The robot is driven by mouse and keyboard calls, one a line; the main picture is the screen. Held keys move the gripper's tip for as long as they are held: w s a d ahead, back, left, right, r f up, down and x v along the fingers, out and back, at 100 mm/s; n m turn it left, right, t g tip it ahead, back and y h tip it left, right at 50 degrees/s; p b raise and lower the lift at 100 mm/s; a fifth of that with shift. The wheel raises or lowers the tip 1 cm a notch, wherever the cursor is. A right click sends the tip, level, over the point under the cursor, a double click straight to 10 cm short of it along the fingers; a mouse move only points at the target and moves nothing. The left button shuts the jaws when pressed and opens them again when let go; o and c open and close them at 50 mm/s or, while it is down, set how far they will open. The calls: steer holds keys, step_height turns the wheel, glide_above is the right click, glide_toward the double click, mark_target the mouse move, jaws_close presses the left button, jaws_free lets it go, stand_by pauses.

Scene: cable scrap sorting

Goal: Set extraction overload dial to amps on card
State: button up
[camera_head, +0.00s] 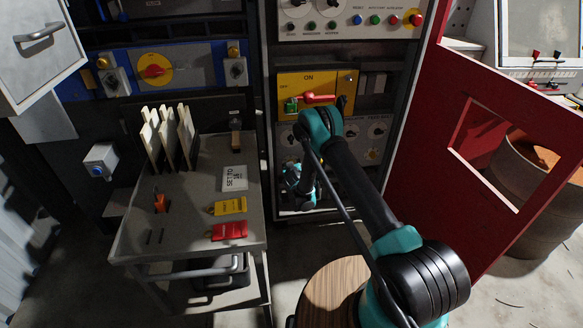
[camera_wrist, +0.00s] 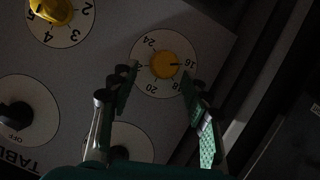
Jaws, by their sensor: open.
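The dial with a yellow-orange knob (camera_wrist: 164,66) sits on a round white scale in the wrist view. Its readable numbers include 16, 18, 20 and 24. A dark mark on the knob points right, close to 16. My gripper (camera_wrist: 158,84) is open, its two fingertips apart just below the knob on either side. Whether they touch the dial I cannot tell. In the head view the arm's end is in front of the lower cabinet panel, and the dial is not clearly visible.
A second yellow dial (camera_wrist: 52,10) and a black knob (camera_wrist: 14,116) marked OFF are on the same panel. A yellow switch plate (camera_head: 318,92) with a red handle is above. The grey trolley (camera_head: 130,240) stands left, a red panel (camera_head: 465,120) right, a wooden stool (camera_head: 332,292) below.

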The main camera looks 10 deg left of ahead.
step_height(320, 180, up, 8)
steer(key=shift+r, duration=0.2)
stand_by(0.4)
